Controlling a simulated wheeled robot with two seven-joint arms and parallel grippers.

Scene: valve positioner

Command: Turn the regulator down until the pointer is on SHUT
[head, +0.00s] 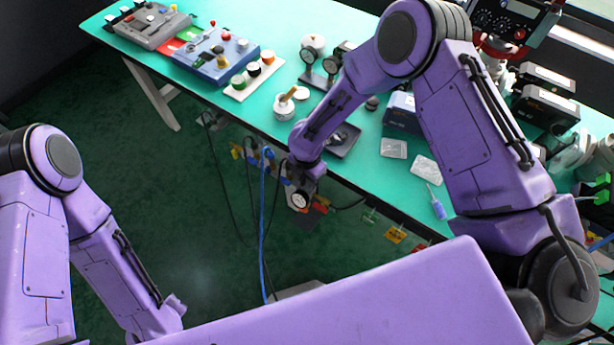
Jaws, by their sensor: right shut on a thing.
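My right arm reaches in from the right over the bench, and its right gripper (302,178) points down just past the bench's front edge. It is shut on the regulator, whose small round white dial face (300,200) shows just below the jaws. The jaws and wrist hide most of the regulator's knob. The pointer and the SHUT mark are too small to read. My left arm hangs at the lower left, away from the bench, and its gripper does not show.
The green bench (120,47) carries a blue control box (215,55), a grey box (150,25), gauges and jars. A purple-handled screwdriver (437,207) lies near the front edge. A blue cable (263,220) and black cables hang below. Dark green floor lies open at left.

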